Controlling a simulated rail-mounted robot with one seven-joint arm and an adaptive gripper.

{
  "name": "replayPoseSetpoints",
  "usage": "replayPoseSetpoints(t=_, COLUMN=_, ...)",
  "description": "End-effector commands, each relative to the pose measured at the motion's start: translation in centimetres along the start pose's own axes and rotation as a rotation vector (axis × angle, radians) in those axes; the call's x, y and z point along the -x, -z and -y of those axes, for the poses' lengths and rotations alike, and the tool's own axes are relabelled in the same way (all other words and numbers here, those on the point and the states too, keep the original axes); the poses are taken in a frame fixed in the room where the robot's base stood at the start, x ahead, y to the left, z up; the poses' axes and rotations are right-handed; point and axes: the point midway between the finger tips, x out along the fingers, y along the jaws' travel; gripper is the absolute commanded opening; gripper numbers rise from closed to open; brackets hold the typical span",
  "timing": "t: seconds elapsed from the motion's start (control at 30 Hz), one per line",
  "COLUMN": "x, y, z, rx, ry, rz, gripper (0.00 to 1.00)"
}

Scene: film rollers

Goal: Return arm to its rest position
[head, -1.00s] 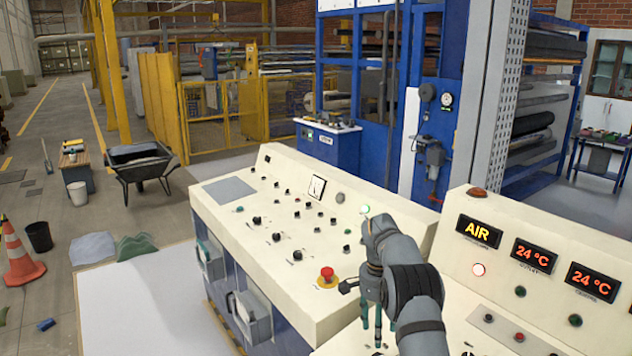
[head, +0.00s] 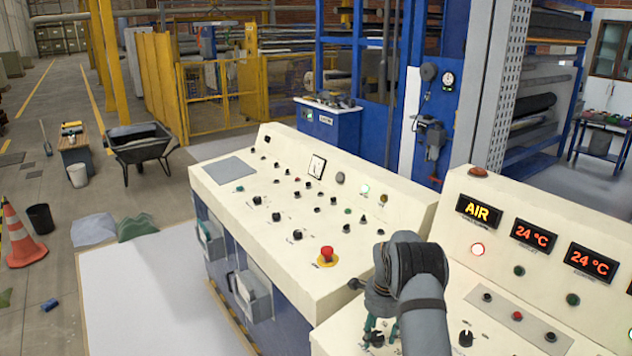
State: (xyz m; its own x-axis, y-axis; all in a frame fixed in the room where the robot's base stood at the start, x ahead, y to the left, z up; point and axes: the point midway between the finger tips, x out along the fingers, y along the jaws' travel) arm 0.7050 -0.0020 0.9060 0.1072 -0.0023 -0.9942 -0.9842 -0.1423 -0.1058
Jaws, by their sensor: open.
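My arm (head: 416,283) comes up from the lower edge of the head view, right of centre, in dark grey. My gripper (head: 381,335) is small and partly hidden below the arm, with greenish fingers. It is open, and I see nothing held in it. It is over the near-left part of the right console (head: 455,250), just right of the left console (head: 310,268). I cannot tell its exact height above the surface.
The left console carries a red emergency button (head: 327,253), several black knobs and a lit green lamp (head: 365,189). A wheelbarrow (head: 140,150) and a cone (head: 20,238) stand at far left.

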Motion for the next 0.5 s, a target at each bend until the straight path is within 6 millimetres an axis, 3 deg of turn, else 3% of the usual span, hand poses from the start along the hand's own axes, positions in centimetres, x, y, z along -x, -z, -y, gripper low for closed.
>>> replayPoseSetpoints(t=0.13, x=0.6, y=0.0, z=0.1, rx=-0.161, ry=0.035, rz=-0.001, gripper=0.51)
replayPoseSetpoints(t=0.5, x=8.7, y=0.0, z=-0.1, rx=-0.152, ry=0.035, rz=-0.001, gripper=0.51)
